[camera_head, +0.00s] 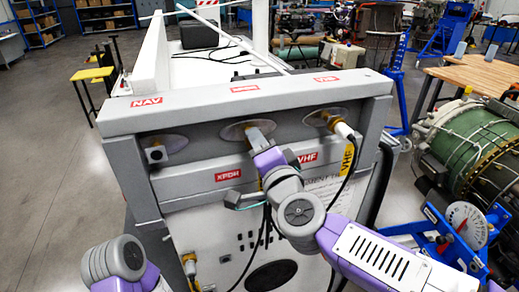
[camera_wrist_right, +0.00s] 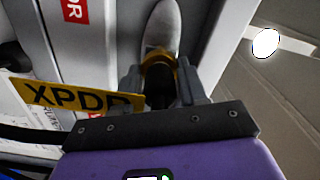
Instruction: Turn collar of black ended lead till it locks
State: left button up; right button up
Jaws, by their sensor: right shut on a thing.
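My right gripper (camera_head: 261,141) is at the middle socket (camera_head: 236,130) of the grey panel. In the right wrist view, the gripper (camera_wrist_right: 160,88) is shut on the black-ended lead (camera_wrist_right: 158,92), with one finger on either side. A gold collar (camera_wrist_right: 159,60) sits just beyond the black part, against the pale round socket mount (camera_wrist_right: 163,22). A yellow XPDR tag (camera_wrist_right: 72,96) hangs beside it. I cannot tell whether the collar is locked. My left arm shows at the lower left of the head view, but its gripper is out of view.
A white-ended lead (camera_head: 343,130) with a yellow VHF tag (camera_head: 348,158) is at the right socket (camera_head: 325,118). Cables hang below the panel. A green turbine (camera_head: 465,140) stands at the right.

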jog(key=shift+m, duration=0.5)
jog(key=o, duration=1.1)
jog(key=shift+v, duration=3.8)
